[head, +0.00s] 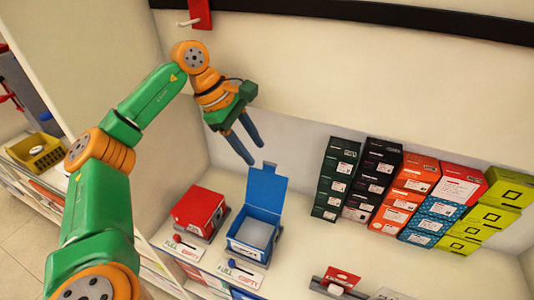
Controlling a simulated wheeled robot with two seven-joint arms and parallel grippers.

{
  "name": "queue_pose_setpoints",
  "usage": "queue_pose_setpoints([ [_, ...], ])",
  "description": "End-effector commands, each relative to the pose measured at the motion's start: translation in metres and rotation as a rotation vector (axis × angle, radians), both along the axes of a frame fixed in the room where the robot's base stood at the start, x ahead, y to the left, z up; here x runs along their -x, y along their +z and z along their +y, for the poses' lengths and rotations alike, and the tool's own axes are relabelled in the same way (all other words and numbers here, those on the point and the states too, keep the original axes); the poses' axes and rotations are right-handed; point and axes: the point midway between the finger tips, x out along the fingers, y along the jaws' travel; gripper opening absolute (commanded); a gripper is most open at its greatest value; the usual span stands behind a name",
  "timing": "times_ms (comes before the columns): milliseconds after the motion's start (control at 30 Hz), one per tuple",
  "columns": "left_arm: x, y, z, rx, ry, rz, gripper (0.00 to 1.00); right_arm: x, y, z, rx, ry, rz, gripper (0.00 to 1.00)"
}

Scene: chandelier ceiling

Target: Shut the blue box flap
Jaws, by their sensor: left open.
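The blue box (244,247) stands on the white shelf with its flap (266,190) raised upright at the back. Its inside shows pale grey. My left gripper (249,150) comes in from the left and hangs above the flap, a little to its left. Its two blue fingers are apart and point down, with nothing between them. The fingertips look close to the flap's top edge in the picture, but I cannot tell how far in front or behind they are. My right gripper is not in view.
A closed red box (200,212) stands just left of the blue box. Stacks of dark, orange, blue and green boxes (400,200) fill the shelf to the right. A small red-and-white item (341,279) sits at the front. The back wall (300,80) is behind.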

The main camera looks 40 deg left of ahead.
Motion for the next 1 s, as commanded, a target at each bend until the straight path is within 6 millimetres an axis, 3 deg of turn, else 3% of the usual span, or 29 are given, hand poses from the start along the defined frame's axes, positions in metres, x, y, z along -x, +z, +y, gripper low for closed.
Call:
queue_pose_setpoints([
  [67, -0.01, 0.002, -0.013, -0.001, -0.004, 0.002, 0.5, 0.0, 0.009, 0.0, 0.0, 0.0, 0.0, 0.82],
  [133, -0.013, -0.017, -0.016, -0.001, -0.001, 0.004, 0.5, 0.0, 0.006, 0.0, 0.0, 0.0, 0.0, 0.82],
  [333, -0.02, -0.04, -0.025, 0.0, -0.001, 0.002, 0.5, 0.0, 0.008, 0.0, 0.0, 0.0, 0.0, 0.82],
  [667, -0.022, -0.046, -0.026, 0.001, 0.0, 0.0, 0.5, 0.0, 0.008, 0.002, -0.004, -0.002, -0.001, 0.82],
  [867, -0.022, -0.045, -0.026, 0.001, 0.0, 0.0, 0.01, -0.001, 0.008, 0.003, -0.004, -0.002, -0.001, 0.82],
  [1000, -0.022, -0.045, -0.026, 0.001, 0.0, -0.001, 0.0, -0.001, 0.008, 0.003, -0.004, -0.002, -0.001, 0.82],
])
